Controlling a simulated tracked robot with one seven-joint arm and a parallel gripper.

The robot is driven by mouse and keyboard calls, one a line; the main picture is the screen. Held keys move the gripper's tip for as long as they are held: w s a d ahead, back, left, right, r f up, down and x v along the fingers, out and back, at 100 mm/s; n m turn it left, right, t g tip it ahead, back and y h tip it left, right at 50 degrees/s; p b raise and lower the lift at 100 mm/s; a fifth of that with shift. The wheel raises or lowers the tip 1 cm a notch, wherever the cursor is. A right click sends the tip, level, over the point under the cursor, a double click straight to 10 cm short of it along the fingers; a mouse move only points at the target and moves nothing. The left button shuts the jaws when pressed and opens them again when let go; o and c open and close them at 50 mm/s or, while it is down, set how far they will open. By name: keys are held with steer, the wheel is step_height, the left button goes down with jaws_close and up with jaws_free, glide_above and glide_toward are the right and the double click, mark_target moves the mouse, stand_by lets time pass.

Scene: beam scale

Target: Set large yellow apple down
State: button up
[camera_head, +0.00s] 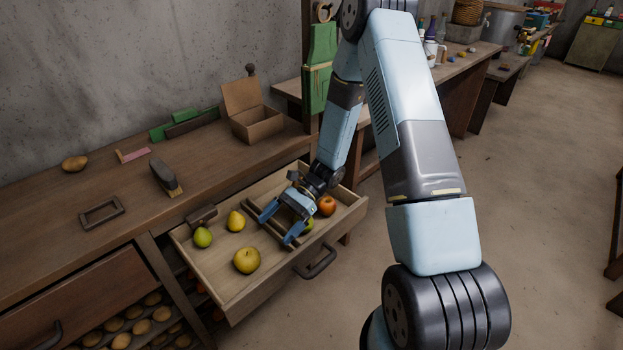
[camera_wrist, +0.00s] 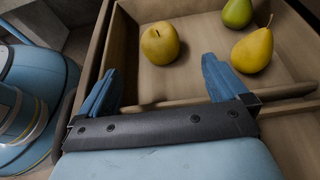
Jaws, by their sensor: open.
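The large yellow apple (camera_head: 247,260) rests on the floor of the open drawer (camera_head: 227,296), near its front left part. It also shows in the wrist view (camera_wrist: 160,43), beyond my fingertips and apart from them. My gripper (camera_head: 280,226) is over the drawer, to the right of the apple, with its two blue fingers spread and nothing between them. In the wrist view my gripper (camera_wrist: 160,82) is open and empty.
A green pear (camera_head: 203,237) and a yellow pear (camera_head: 236,221) lie in the drawer's left part. An orange-red fruit (camera_head: 327,205) lies right of my gripper, with a green fruit (camera_head: 308,225) partly hidden by it. A wooden divider crosses the drawer. An open box (camera_head: 254,119) stands on the bench.

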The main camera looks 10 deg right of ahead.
steer(key=s+d+r+n+t+h, duration=0.1)
steer(key=d+r+n+t+h, duration=0.2)
steer(key=r, duration=0.8)
steer(key=s+d+r+n+t+h, duration=0.1)
steer(key=s+d+r+n+h, duration=0.2)
steer(key=d+r, duration=0.5)
steer(key=s+d+r+n+t+h, duration=0.2)
steer(key=s+r, duration=0.4)
steer(key=r, duration=0.3)
steer(key=s+d+r+n+t+h, duration=0.3)
steer(key=s+d+r+t, duration=0.2)
steer(key=r, duration=0.5)
steer(key=shift+s+d+r+n+t+h, duration=0.25)
steer(key=shift+s+t, duration=0.25)
steer(key=shift+t, duration=0.4)
steer(key=shift+w, duration=0.1)
steer(key=shift+c, duration=0.3)
